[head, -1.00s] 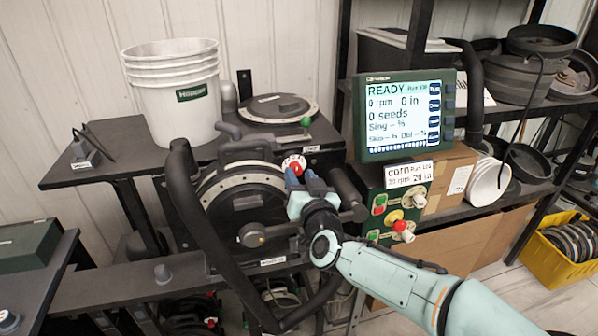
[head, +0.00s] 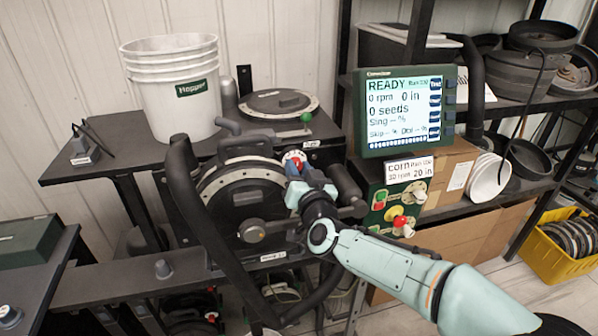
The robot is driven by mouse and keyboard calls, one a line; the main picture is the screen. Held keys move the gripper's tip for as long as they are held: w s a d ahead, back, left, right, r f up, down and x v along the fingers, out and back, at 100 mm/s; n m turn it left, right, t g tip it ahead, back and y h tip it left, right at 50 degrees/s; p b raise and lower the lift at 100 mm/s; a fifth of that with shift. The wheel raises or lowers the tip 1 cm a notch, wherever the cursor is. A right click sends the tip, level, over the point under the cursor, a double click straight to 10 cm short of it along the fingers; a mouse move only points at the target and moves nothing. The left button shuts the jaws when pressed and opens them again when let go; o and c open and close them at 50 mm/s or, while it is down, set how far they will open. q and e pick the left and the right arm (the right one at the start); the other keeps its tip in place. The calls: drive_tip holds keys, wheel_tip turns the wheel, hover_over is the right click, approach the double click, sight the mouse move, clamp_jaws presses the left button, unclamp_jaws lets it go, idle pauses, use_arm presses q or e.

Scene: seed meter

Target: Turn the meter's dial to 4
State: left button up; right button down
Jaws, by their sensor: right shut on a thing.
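The seed meter (head: 243,190) is a dark round housing with a pale rim, mounted on the bench. Its dial (head: 293,158) is a small white and red knob at the upper right of the housing. My right gripper (head: 297,172) reaches in from the lower right, with its fingers shut on the dial. The fingers cover the lower part of the dial, and its numbers are too small to read. My left gripper is not in view.
A monitor (head: 405,112) reading READY stands to the right, above a control panel (head: 398,203) with coloured buttons. A white bucket (head: 172,95) stands at the back left. A black hose (head: 190,215) curves in front of the meter. A yellow crate (head: 560,262) is at far right.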

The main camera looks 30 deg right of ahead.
drive_tip(key=shift+f+m+b, duration=0.1)
drive_tip(key=shift+m+b, duration=1.3)
drive_tip(key=shift+m, duration=1.1)
drive_tip(key=c, duration=1.1)
unclamp_jaws()
drive_tip(key=b+v, duration=0.1)
drive_tip(key=v, duration=1.2)
drive_tip(key=shift+s+a, duration=0.15)
drive_tip(key=shift+s, duration=0.05)
